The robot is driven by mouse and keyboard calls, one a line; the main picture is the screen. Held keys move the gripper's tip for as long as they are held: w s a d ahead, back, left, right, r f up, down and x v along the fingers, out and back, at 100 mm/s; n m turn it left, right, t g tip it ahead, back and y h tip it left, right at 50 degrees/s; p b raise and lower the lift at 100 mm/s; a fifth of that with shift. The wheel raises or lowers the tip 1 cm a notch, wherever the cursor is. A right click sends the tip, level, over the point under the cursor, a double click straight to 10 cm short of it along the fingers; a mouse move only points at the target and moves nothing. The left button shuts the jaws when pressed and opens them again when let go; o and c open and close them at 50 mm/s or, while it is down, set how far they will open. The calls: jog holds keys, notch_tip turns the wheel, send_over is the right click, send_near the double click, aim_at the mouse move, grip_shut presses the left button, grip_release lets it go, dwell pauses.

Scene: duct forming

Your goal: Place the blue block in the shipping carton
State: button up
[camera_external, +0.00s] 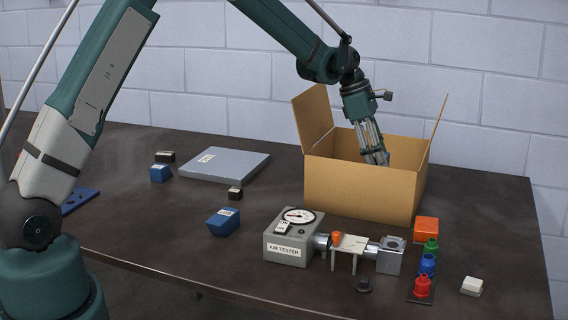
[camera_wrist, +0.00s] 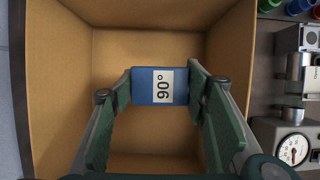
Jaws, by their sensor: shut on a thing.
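The shipping carton (camera_external: 360,188) stands open at the back right of the table, its flaps up. My gripper (camera_external: 376,158) points down into it, the fingertips partly below the rim. In the wrist view my gripper (camera_wrist: 160,90) is shut on a blue block (camera_wrist: 143,87) with a white "90°" label. The block is between the green finger pads, over the brown carton floor (camera_wrist: 150,140). Whether it touches the floor I cannot tell. In the outside view the carton's front wall hides the held block.
Two other blue blocks (camera_external: 224,224) (camera_external: 160,174) lie on the table at left, near a grey plate (camera_external: 225,165). The air tester (camera_external: 290,240), a metal fitting (camera_external: 391,256), an orange block (camera_external: 426,229) and coloured bottles (camera_external: 427,265) stand in front of the carton.

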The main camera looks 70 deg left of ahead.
dwell(0.3)
jog(key=shift+f, duration=3.15)
jog(key=shift+f+b, duration=0.4)
jog(key=shift+f, duration=1.45)
jog(key=shift+f, duration=0.1)
jog(key=o, duration=0.6)
jog(key=shift+f, duration=0.1)
jog(key=o, duration=0.4)
jog(key=shift+o, duration=0.2)
jog(key=shift+r, duration=0.25)
